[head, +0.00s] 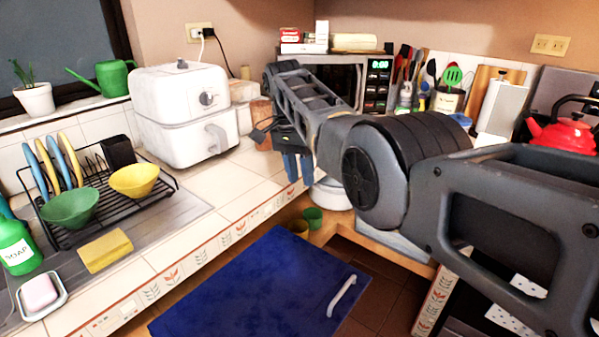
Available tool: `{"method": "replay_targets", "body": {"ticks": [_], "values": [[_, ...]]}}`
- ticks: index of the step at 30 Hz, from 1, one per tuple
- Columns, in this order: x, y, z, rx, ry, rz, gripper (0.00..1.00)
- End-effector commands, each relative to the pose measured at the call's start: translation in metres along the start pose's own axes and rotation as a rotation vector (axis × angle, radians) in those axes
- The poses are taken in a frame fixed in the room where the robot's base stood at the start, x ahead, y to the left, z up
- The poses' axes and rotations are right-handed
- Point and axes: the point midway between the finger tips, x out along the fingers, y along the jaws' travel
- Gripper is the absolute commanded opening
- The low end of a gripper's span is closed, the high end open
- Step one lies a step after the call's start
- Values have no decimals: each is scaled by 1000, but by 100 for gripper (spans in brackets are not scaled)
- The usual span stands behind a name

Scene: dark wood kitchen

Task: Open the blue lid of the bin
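A large blue panel (255,290) with a white bar handle (341,296) is low at the bottom centre, in front of the tiled counter. I cannot tell whether it is the bin's lid or a cabinet door. No bin body is clearly visible. My gripper (298,168) is at the picture centre, above the inner corner of the counter. Its blue fingers point down, well apart from the blue panel in the picture. The fingers look close together, but the gap between them is unclear. I see nothing held in them. My arm hides much of the right side.
A white air fryer (180,115) and a dish rack (95,195) with bowls stand on the left counter. A microwave (375,80) and a red kettle (563,135) are at the back.

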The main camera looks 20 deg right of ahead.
Motion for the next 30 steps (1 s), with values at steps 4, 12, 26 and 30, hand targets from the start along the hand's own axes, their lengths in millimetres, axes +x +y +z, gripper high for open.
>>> {"method": "replay_targets", "body": {"ticks": [4,12,26,30], "values": [[-1,0,0,0,0,-1,38],[-34,-1,0,0,2,-3,38],[-77,-1,0,-1,0,0,38],[-78,-1,0,-1,0,0,38]]}}
